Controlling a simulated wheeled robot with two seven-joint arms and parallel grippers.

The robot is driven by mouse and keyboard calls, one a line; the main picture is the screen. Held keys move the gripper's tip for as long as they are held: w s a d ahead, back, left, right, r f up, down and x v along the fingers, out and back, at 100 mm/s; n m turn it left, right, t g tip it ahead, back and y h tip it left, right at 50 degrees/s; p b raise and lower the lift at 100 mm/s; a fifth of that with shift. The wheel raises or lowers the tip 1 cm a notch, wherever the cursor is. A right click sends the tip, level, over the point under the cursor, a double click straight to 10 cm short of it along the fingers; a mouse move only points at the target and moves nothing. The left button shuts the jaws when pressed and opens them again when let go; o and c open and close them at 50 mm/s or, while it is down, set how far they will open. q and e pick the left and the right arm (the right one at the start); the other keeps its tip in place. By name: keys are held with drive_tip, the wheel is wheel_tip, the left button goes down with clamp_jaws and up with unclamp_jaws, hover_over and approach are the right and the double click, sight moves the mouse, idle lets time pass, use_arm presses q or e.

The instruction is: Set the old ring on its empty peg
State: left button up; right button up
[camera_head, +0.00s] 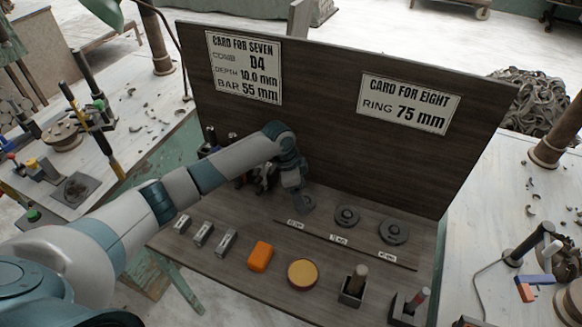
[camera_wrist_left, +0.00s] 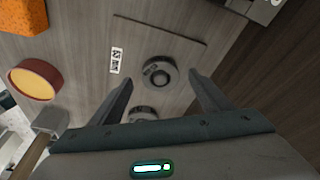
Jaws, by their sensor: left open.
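My left gripper (camera_head: 294,182) reaches down over the board in front of the dark upright panel. In the left wrist view its two fingers (camera_wrist_left: 160,80) are spread with nothing held between them. A dark round ring with a raised centre (camera_wrist_left: 159,72) lies just beyond the fingertips; a second ring (camera_wrist_left: 143,110) is partly hidden by the gripper. In the head view a middle ring (camera_head: 346,215) and a right ring (camera_head: 393,231) stand in a row, with a third disc (camera_head: 304,203) under the gripper. I cannot tell which ring is old or which peg is empty. My right gripper is not in view.
The ring card (camera_head: 408,103) reads 75 mm. An orange block (camera_head: 260,256), a yellow-topped round tin (camera_head: 302,273), several grey blocks (camera_head: 203,234) and a wooden-handled tool (camera_head: 356,280) line the board's front. The dark panel (camera_head: 340,150) closes off the back.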

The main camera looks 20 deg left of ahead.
use_arm(q)
drive_tip(key=b+v, duration=0.3)
drive_tip(key=v, duration=1.3)
drive_tip(key=shift+w+d, duration=0.1)
